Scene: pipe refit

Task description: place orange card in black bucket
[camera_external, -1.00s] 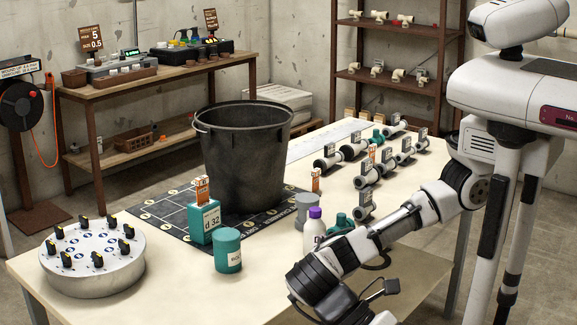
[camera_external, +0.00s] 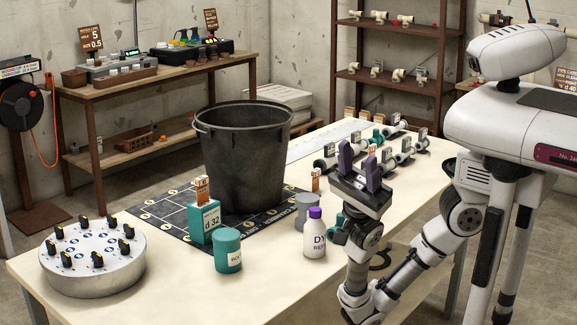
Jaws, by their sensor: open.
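The black bucket (camera_external: 243,165) stands upright on the dark marked mat at the middle of the table. One orange card (camera_external: 202,190) stands on top of the teal box (camera_external: 203,222) marked "d 32", in front of the bucket. Another small orange card (camera_external: 316,180) stands just right of the bucket. A further orange piece (camera_external: 372,150) shows behind my fingers, partly hidden. My gripper (camera_external: 360,165) is open with its dark purple fingers pointing up. It is over the table's right side, right of the bucket and apart from it, and appears empty.
A round grey turntable-like base (camera_external: 93,258) with black knobs sits at the left. A teal can (camera_external: 228,250), a white purple-capped bottle (camera_external: 315,235) and a grey cylinder (camera_external: 306,212) stand near the front. Several grey-white pipe fittings (camera_external: 402,153) line the right back.

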